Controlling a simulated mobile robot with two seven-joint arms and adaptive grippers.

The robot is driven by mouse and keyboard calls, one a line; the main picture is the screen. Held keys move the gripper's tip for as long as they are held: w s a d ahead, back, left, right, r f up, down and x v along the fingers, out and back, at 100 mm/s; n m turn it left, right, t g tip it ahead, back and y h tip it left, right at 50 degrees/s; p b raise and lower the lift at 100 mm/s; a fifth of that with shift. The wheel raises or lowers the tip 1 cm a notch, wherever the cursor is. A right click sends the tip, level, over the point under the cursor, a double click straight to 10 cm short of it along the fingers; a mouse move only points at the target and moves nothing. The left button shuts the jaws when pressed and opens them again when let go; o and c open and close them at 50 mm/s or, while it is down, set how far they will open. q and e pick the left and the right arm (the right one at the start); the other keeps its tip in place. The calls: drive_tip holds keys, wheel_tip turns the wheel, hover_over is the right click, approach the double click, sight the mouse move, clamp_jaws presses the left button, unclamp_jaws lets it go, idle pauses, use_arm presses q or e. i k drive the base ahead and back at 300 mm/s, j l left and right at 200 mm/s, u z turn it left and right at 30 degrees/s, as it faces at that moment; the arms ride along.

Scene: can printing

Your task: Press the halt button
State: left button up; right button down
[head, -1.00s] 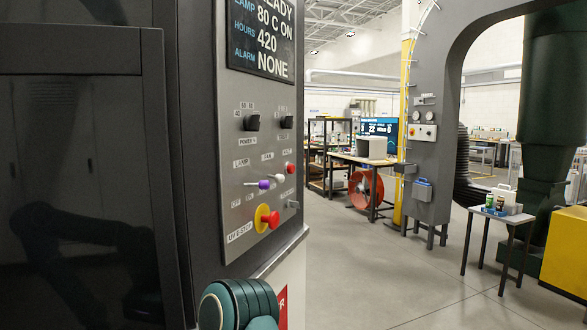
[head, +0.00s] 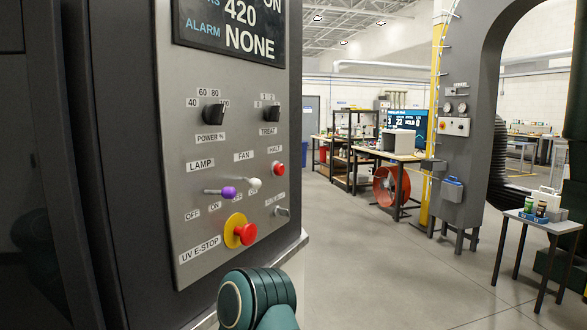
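The halt button (head: 279,169) is a small red button on the right side of the grey control panel (head: 222,138), under a label reading HALT. It stands above and to the right of the larger red UV E-STOP mushroom button (head: 245,234) on its yellow base. A green and dark rounded part of my own arm shows at the bottom middle, below the panel and apart from the button. Neither gripper's fingers are in view.
The panel also carries a purple-tipped lamp lever (head: 228,193), a white fan lever (head: 254,184), and two black knobs. A small table (head: 541,222) with bottles stands at right. A red fan (head: 391,186) sits under a bench further back. The floor between is clear.

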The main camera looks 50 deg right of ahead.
sight(279, 169)
drive_tip(key=l, duration=1.4)
